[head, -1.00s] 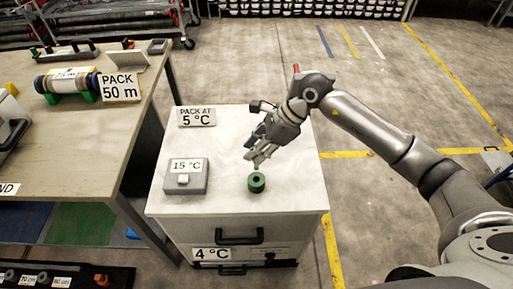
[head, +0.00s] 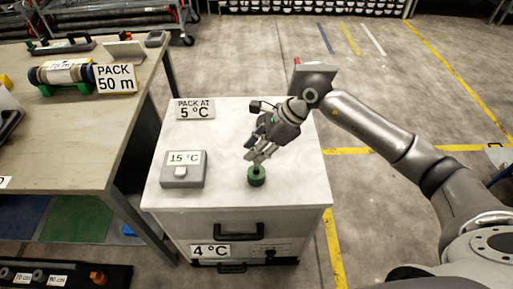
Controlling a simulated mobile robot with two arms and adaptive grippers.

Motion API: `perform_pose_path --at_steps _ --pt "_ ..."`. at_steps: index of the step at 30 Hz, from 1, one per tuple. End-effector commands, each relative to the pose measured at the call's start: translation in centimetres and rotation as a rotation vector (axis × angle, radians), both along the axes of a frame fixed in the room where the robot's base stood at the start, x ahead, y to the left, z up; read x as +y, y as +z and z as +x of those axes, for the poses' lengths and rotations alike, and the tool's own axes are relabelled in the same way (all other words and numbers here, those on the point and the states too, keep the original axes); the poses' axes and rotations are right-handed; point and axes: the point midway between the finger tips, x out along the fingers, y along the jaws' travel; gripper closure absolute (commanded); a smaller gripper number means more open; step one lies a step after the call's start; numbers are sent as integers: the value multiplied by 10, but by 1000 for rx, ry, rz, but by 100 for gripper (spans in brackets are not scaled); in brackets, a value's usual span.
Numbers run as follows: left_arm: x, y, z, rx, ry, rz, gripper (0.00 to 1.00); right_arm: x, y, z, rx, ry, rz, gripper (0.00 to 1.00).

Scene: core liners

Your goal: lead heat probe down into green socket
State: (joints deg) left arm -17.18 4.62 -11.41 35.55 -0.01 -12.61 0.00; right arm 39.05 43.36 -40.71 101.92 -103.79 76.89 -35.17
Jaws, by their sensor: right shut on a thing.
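The green socket (head: 257,177) is a short round block on the white top of the cabinet. My right gripper (head: 256,156) comes in from the right, tilted, with its fingers directly above the socket. It is shut on the heat probe, which is mostly hidden by the fingers; only a thin grey bit seems to show between fingertips and socket. I cannot tell whether the probe's tip is inside the socket hole or just above it. My left gripper is not in view.
A grey box labelled 15 °C (head: 183,170) stands left of the socket. A "PACK AT 5 °C" sign (head: 194,109) stands behind. The cabinet (head: 295,185) has a 4 °C drawer. A workbench (head: 95,135) is at left. The cabinet top right of the socket is clear.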

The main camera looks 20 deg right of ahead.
Motion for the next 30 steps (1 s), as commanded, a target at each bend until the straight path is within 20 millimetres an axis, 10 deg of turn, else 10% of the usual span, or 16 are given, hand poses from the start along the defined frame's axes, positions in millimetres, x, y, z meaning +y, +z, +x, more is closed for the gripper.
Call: perform_pose_path --at_steps 30 --pt "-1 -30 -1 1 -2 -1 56 0 -32 0 -1 -1 0 98"
